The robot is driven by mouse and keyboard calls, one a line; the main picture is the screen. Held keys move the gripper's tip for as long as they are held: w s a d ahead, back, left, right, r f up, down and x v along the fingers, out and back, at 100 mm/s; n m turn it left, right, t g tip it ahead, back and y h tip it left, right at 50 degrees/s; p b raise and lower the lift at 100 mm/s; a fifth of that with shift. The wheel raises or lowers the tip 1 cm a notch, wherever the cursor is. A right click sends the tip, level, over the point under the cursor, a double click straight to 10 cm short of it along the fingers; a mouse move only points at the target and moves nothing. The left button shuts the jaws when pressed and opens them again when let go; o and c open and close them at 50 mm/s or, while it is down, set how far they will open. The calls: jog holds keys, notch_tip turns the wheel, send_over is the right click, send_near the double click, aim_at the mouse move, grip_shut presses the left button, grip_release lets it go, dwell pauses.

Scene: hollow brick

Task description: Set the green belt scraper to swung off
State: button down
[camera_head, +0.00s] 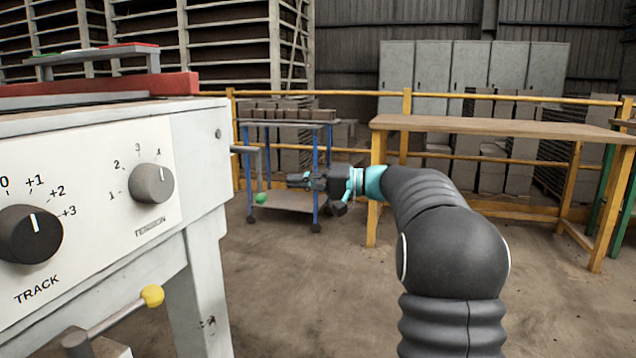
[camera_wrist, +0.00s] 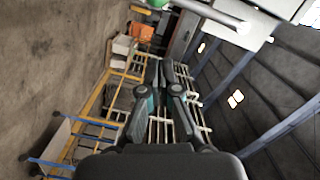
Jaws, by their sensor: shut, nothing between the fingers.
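The green belt scraper lever (camera_head: 259,170) sticks out from the right end of the white machine and hangs down, with a green ball knob (camera_head: 261,198) at its lower end. In the wrist view the green knob (camera_wrist: 141,4) is cut by the top edge, with the grey lever rod (camera_wrist: 212,14) beside it. My gripper (camera_head: 290,180) is shut and empty, just right of the lever in the head view and slightly above the knob's height. It appears apart from the lever; the exact depth gap is hard to judge. Its closed fingers (camera_wrist: 161,66) show in the wrist view.
A blue-legged brick cart (camera_head: 317,190) and a wooden table (camera_head: 480,124) stand behind, by a yellow railing. Floor between is clear.

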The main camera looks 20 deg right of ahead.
jog(key=shift+s+a+f, duration=0.2)
jog(key=shift+a+f, duration=0.05)
jog(key=shift+a, duration=0.6)
jog(key=shift+s+a+f, duration=0.25)
jog(key=shift+a, duration=0.6)
jog(key=shift+s+a+f, duration=0.2)
jog(key=shift+a+f, duration=0.05)
jog(key=shift+a, duration=0.6)
